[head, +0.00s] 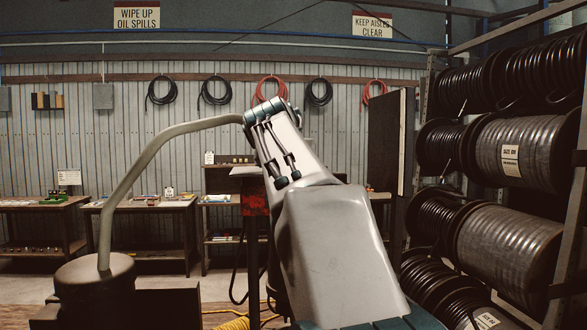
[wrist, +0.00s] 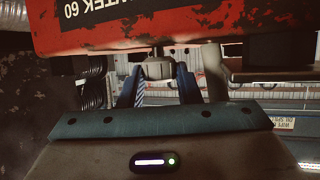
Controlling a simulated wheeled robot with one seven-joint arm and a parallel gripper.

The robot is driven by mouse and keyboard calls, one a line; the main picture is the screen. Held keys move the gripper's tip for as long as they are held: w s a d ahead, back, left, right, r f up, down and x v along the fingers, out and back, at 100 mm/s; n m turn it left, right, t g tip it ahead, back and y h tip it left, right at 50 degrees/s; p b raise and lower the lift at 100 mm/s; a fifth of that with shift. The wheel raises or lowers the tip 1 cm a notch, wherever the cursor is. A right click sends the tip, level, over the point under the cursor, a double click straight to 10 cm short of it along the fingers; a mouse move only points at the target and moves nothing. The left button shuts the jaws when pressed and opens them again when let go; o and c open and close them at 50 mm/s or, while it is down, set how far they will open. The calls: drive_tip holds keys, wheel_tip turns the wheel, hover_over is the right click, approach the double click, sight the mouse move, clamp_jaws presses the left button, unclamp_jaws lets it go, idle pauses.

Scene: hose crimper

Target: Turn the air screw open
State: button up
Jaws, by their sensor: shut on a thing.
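In the wrist view, a small grey metal knob, the air screw (wrist: 158,69), sits just below the lower edge of the red crimper body (wrist: 215,25). My gripper (wrist: 158,82) has its two blue fingers on either side of the knob and is shut on it. The fingertips reach up close to the red body. In the head view, only a strip of the red crimper (head: 254,200) shows beside my arm. My arm hides the rest of it, and my gripper and the screw do not show there.
A rack at the right holds several large hose reels (head: 527,150). Workbenches with small parts (head: 145,205) stand along the back wall, where coiled hoses (head: 213,90) hang. A dark upright panel (head: 383,140) stands right of my arm. A yellow coiled cable (head: 240,322) lies low in front.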

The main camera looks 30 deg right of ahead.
drive_tip(key=m+g, duration=0.1)
drive_tip(key=m+g+h, duration=0.1)
drive_tip(key=m+h, duration=0.1)
drive_tip(key=shift+w+a+g, duration=0.25)
drive_tip(key=shift+w+g, duration=0.05)
drive_tip(key=shift+g, duration=0.1)
drive_tip(key=shift+w+r+m+g+h+p, duration=0.1)
drive_tip(key=shift+m+g+h+p, duration=0.3)
drive_tip(key=shift+m+g+h, duration=0.5)
drive_tip(key=m+g+p, duration=0.2)
drive_tip(key=m+g, duration=0.1)
drive_tip(key=g, duration=0.1)
drive_tip(key=shift+w+m+h, duration=0.15)
drive_tip(key=shift+m+h, duration=0.15)
drive_tip(key=shift+m, duration=0.1)
drive_tip(key=shift+m+g+p, duration=0.6)
drive_tip(key=shift+g, duration=0.3)
drive_tip(key=shift+f+g, duration=0.2)
drive_tip(key=shift+g, duration=0.1)
drive_tip(key=o, duration=1)
drive_tip(key=shift+a+r, duration=0.1)
drive_tip(key=shift+v, duration=3.7)
